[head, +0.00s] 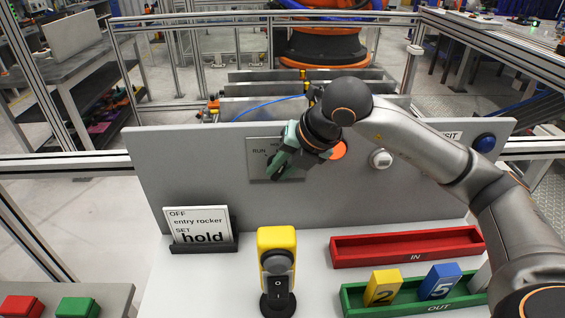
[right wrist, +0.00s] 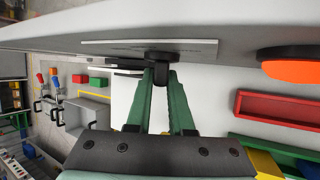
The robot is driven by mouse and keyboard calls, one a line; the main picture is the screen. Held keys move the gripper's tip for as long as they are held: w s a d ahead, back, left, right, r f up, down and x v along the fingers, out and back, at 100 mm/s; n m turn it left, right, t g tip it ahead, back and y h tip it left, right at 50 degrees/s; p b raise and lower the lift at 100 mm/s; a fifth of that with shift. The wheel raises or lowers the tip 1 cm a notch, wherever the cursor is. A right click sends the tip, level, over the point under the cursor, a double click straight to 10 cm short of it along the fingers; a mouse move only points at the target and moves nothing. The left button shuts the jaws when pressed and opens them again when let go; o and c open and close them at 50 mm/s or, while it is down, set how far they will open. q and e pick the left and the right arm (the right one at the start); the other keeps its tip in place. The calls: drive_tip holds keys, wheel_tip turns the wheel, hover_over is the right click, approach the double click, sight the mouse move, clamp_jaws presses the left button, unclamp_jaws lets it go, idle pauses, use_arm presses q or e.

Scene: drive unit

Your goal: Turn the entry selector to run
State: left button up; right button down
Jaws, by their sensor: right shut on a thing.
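The entry selector's grey plate (head: 258,142) is on the upright grey panel, with RUN printed at its left and a partly covered label at its top. The plate also shows edge-on in the right wrist view (right wrist: 190,47). The selector's black knob (right wrist: 160,58) sticks out from it. My right gripper (head: 277,167), with green fingers, is at the plate and hides the knob in the head view. In the right wrist view its fingers (right wrist: 160,82) are closed around the knob's stem. Which way the knob points cannot be told. My left gripper is not in view.
An orange disc (head: 339,150), a white knob (head: 380,158) and a blue button (head: 484,142) are right of the plate. A sign (head: 198,225), a yellow rocker unit (head: 277,240), a red tray (head: 405,257) and a green tray (head: 405,308) stand in front.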

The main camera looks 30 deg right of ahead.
drive_tip(key=h, duration=0.1)
drive_tip(key=g+h, duration=0.1)
drive_tip(key=h, duration=0.1)
drive_tip(key=shift+w+a+r+n+g, duration=0.15)
drive_tip(key=shift+a+r+n+g, duration=0.15)
drive_tip(key=shift+n, duration=0.1)
drive_tip(key=g+h, duration=0.1)
drive_tip(key=h, duration=0.2)
drive_tip(key=shift+w+a+n+g+h, duration=0.15)
drive_tip(key=shift+n+g+h, duration=0.25)
drive_tip(key=h, duration=0.2)
drive_tip(key=g+h, duration=0.1)
drive_tip(key=shift+w+a+f+n+g+h+p, duration=0.1)
drive_tip(key=shift+a+f+n+g+h+p, duration=0.1)
drive_tip(key=shift+n+g+h+p, duration=0.15)
drive_tip(key=shift+a+f+n+g+h, duration=0.15)
drive_tip(key=shift+n+g+h, duration=0.2)
drive_tip(key=shift+h, duration=0.9)
drive_tip(key=shift+f, duration=0.1)
drive_tip(key=c, duration=0.8)
unclamp_jaws()
